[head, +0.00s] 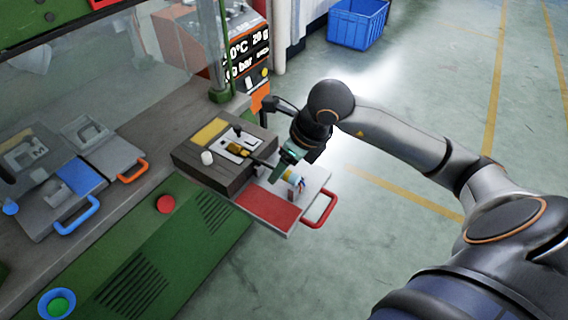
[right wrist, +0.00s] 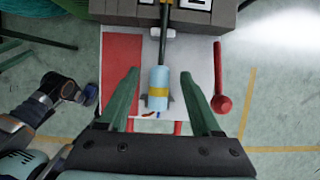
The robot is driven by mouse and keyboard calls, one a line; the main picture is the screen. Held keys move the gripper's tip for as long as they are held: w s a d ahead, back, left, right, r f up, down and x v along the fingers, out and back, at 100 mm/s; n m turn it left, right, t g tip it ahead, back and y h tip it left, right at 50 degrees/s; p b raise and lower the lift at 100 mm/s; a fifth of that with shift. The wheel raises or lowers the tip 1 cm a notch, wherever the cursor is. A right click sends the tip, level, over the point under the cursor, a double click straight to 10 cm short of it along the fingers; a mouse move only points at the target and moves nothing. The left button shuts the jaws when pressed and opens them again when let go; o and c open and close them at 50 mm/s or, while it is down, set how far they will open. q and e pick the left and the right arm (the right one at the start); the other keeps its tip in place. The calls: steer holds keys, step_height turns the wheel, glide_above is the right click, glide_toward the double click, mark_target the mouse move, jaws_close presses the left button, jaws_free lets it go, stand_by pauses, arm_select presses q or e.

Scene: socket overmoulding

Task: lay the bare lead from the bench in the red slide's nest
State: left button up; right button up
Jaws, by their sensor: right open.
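The bare lead has a light blue body with a yellow band (right wrist: 158,82), coloured wire ends and a dark cable. It lies lengthwise over the pale plate of the red slide (right wrist: 122,75), and its cable runs to the dark block. Small dark pieces flank its wire end; whether it is fully seated in the nest I cannot tell. The lead's blue end (head: 291,178) also shows in the head view beside the slide's red area (head: 266,206). My right gripper (right wrist: 160,74) is open, its green fingers on either side of the lead, apart from it. My left gripper is out of view.
The dark block (head: 205,174) with a yellow plate and a white cylinder (head: 207,158) stands on the bench behind the slide. The slide's red handle (head: 320,209) sticks out to the right. Blue (head: 78,215) and orange (head: 134,171) handled slides are at left.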

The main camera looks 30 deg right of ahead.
steer(key=v, duration=1.2)
steer(key=shift+s+r+p, duration=0.15)
steer(key=shift+r+p, duration=0.05)
steer(key=shift+p, duration=0.25)
steer(key=shift+d, duration=0.1)
